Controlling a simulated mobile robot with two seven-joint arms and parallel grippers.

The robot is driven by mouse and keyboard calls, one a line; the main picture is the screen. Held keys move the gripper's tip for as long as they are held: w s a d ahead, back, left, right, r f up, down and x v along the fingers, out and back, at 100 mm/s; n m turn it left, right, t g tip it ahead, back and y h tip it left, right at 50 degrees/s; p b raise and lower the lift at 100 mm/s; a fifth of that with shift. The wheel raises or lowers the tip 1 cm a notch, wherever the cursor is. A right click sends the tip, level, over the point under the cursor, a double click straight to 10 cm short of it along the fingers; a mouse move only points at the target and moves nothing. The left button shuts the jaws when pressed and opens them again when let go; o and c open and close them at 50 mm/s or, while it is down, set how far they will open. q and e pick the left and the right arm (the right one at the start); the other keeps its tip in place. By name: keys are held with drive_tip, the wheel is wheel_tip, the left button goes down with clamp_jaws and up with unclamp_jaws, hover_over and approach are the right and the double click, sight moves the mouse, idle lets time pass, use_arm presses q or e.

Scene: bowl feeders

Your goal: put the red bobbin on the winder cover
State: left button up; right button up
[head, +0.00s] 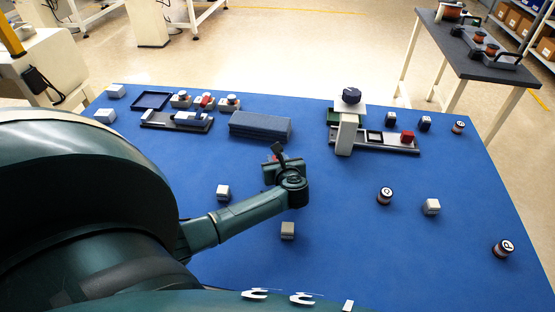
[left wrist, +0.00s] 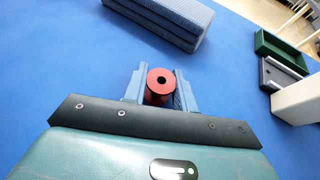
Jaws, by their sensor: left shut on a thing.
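My left gripper (left wrist: 160,86) is shut on the red bobbin (left wrist: 159,80), which sits between its two fingers with its round end and dark centre hole facing the wrist camera. In the head view the gripper (head: 272,158) is over the middle of the blue table, and only a sliver of red shows there. A long blue-grey ribbed block (head: 260,126) lies just beyond the gripper; it also shows at the top of the left wrist view (left wrist: 165,18). It may be the winder cover, but I cannot tell for sure. My right gripper is not in view.
Bobbins (head: 385,196) and pale blocks (head: 432,206) are scattered on the right.

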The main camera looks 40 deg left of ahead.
use_arm(q)
wheel_tip(320, 180, up, 10)
drive_tip(key=shift+p, duration=0.35)
drive_tip(key=s+d+r+m+t+h, duration=0.1)
drive_tip(key=s+d+r+m+h, duration=0.2)
drive_tip(key=d, duration=0.3)
drive_tip(key=s+d+r+m+t+h, duration=0.2)
drive_tip(key=s+d+r+m+h, duration=0.1)
drive_tip(key=d, duration=0.4)
drive_tip(key=s+d+r+m+t+h, duration=0.2)
drive_tip(key=s+d+r+m+h, duration=0.1)
drive_tip(key=s+d, duration=0.3)
drive_tip(key=shift+s+d+m+h, duration=0.15)
drive_tip(key=shift+s+m+h, duration=0.2)
drive_tip(key=shift+m+h, duration=0.35)
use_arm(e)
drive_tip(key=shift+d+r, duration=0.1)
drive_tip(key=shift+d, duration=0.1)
